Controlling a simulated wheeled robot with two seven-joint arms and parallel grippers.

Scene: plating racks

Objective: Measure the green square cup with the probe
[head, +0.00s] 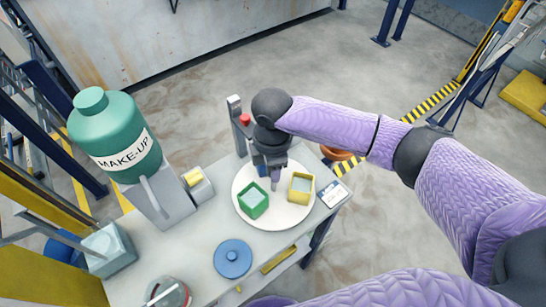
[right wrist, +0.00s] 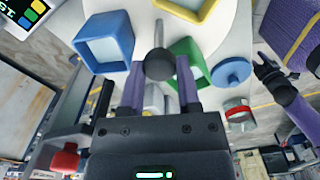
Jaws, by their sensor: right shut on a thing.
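The green square cup (head: 253,199) stands on a round white plate (head: 265,221), with pale contents. It also shows in the right wrist view (right wrist: 205,76), partly behind my finger. My right gripper (head: 272,165) is above the plate, behind and right of the green cup. In the right wrist view, its purple fingers (right wrist: 160,75) are shut on the dark round head of the probe (right wrist: 158,36). The metal rod points down between the cups, apart from the green one. My left gripper (right wrist: 268,74) shows small at the right of the wrist view; its jaw state is unclear.
A yellow square cup (head: 301,187) is on the plate right of the green cup. A blue square cup (right wrist: 105,42) is mostly hidden in the head view. A red-topped post (head: 243,120) stands behind the plate. A blue round lid (head: 232,259) lies in front; a make-up bottle (head: 112,130) stands left.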

